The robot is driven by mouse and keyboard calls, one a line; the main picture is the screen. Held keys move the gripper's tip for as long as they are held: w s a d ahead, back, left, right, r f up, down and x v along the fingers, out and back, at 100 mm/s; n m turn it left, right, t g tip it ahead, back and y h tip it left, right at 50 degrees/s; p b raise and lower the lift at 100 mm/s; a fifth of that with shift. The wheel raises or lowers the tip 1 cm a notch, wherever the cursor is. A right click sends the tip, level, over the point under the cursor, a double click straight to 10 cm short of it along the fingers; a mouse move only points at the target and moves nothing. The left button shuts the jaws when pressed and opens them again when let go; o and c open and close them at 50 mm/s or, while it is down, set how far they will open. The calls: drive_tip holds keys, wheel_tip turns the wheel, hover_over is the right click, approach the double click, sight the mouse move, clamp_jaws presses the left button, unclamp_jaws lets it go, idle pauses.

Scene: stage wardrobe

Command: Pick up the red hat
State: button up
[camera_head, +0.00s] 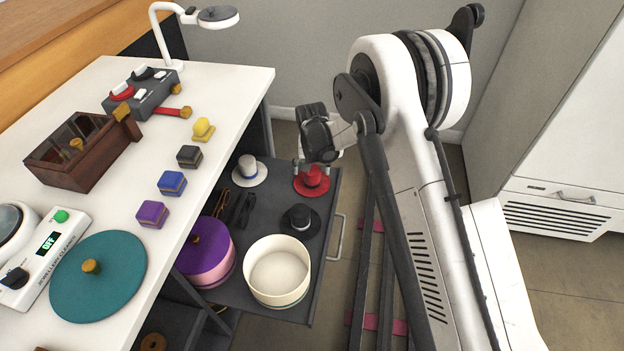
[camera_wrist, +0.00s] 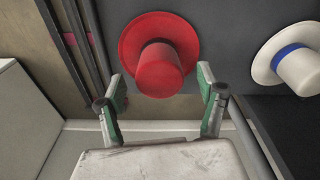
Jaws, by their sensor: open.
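The red hat (camera_head: 312,182) stands brim down in the far right part of the open drawer (camera_head: 262,226). In the wrist view the red hat (camera_wrist: 160,68) shows whole, its crown pointing toward the camera. My gripper (camera_head: 312,166) is above the hat in the head view and partly covers its far side. In the wrist view the two fingers of my gripper (camera_wrist: 162,100) are spread apart, one on each side of the near part of the crown. Nothing is between the pads except possibly the crown's edge; I cannot tell whether they touch it.
A white hat with a blue band (camera_head: 249,171) stands left of the red hat; a black hat (camera_head: 300,221) stands nearer. A round cream box (camera_head: 278,272) and a purple-lidded box (camera_head: 204,250) fill the drawer's near part. The white table (camera_head: 190,87) borders the left.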

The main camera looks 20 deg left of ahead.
sight(312, 170)
drive_tip(key=f, duration=0.2)
drive_tip(key=f+b, duration=0.1)
drive_tip(key=shift+w+f, duration=0.3)
drive_tip(key=shift+f, duration=0.1)
drive_tip(key=c, duration=1.3)
drive_tip(key=shift+o, duration=0.2)
drive_tip(key=shift+r, duration=0.15)
